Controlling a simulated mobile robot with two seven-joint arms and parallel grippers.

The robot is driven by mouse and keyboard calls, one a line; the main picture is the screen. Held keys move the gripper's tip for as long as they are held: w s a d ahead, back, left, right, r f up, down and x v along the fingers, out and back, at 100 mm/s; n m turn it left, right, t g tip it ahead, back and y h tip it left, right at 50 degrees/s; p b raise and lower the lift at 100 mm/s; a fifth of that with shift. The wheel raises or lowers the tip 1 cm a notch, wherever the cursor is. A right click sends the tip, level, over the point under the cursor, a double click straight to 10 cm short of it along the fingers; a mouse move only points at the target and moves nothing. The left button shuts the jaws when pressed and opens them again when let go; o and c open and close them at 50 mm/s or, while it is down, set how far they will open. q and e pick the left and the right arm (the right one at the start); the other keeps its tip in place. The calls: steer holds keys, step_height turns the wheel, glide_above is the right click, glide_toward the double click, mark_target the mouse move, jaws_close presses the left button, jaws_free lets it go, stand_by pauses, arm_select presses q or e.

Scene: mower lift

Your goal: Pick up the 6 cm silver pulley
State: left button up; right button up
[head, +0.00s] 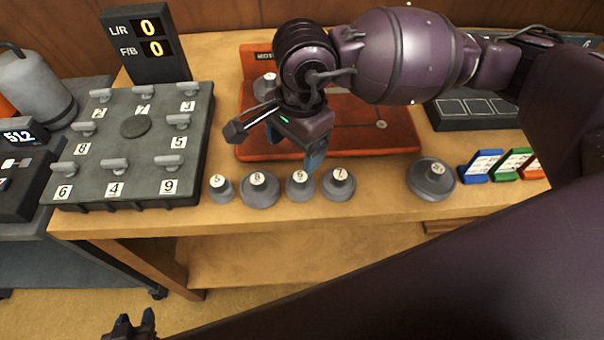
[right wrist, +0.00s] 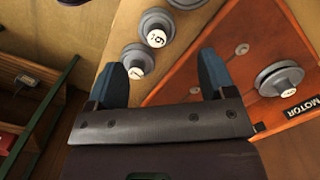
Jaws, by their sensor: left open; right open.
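My right gripper (head: 278,145) is open and empty, above and behind this row, over the board's front edge. My left gripper (head: 132,326) is open at the bottom left, far from the pulleys and partly cut off.
A smaller pulley labelled 5 (head: 221,189) ends the row at left. A wide pulley (head: 431,180) stands apart at right, beside coloured cards (head: 499,165). The orange board (head: 370,135) bears another pulley (right wrist: 278,78). A dark rack with numbered handles (head: 134,148) stands left. The bench front is clear.

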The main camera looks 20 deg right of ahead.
mark_target(300, 176)
steer(key=shift+s+d+h, duration=0.1)
steer(key=shift+d+h, duration=0.4)
steer(key=shift+d, duration=0.15)
steer(key=shift+n, duration=0.3)
step_height(300, 176, down, 6)
steer(key=shift+r, duration=0.25)
steer(key=shift+a+f+b, duration=0.15)
steer(key=shift+f+b, duration=0.05)
steer(key=shift+f, duration=1.15)
steer(key=shift+a+f+b, duration=0.1)
steer(key=shift+f+b, duration=0.1)
steer(key=shift+f, duration=1.15)
steer(key=c, duration=0.8)
